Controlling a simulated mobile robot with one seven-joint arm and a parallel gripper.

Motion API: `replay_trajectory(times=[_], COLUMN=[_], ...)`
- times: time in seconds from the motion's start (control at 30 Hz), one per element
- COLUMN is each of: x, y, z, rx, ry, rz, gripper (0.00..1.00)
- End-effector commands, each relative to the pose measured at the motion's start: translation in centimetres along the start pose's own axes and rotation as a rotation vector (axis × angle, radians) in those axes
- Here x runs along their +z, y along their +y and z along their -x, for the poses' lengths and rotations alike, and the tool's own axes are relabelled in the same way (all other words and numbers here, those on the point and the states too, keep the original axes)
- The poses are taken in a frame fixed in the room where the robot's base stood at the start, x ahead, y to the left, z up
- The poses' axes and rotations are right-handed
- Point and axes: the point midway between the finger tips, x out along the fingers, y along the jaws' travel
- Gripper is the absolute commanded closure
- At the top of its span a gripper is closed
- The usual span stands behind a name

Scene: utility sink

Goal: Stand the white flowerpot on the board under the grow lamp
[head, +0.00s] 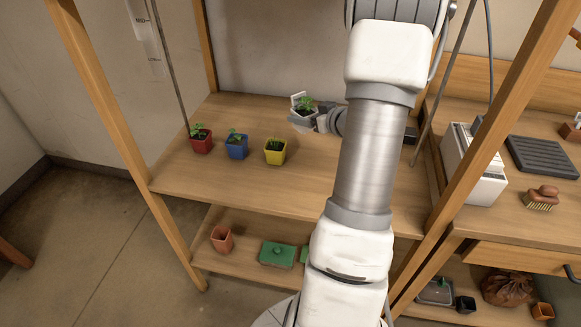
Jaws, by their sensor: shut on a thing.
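The white flowerpot (301,114) with a green plant is near the back of the wooden board (225,182), left of my arm. My gripper (306,117) reaches it from the right and is shut on it. The pot looks upright, but its lower part is partly hidden by the gripper, and I cannot tell whether it touches the board. A red pot (201,142), a blue pot (237,147) and a yellow pot (275,152), each with a plant, stand in a row on the board. The grow lamp itself does not show clearly.
Wooden posts and thin rods frame the board. A lower shelf holds a terracotta pot (221,239) and a green box (277,254). On the right bench are a white box (474,166), a dark tray (543,156) and a brush (541,198). The board's front is clear.

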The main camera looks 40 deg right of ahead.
Motion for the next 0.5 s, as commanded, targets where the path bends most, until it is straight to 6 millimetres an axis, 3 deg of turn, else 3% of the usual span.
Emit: replay_trajectory(times=[0.03,0.2,0.5], x=[0.8,2.5,4.2], y=[1.8,5.7,8.6], z=[1.1,4.7,8.1], rx=[0.016,0.038,0.062], ry=[0.002,0.002,0.002], rz=[-0.003,-0.013,-0.025], gripper=[0.87,0.87,0.87])
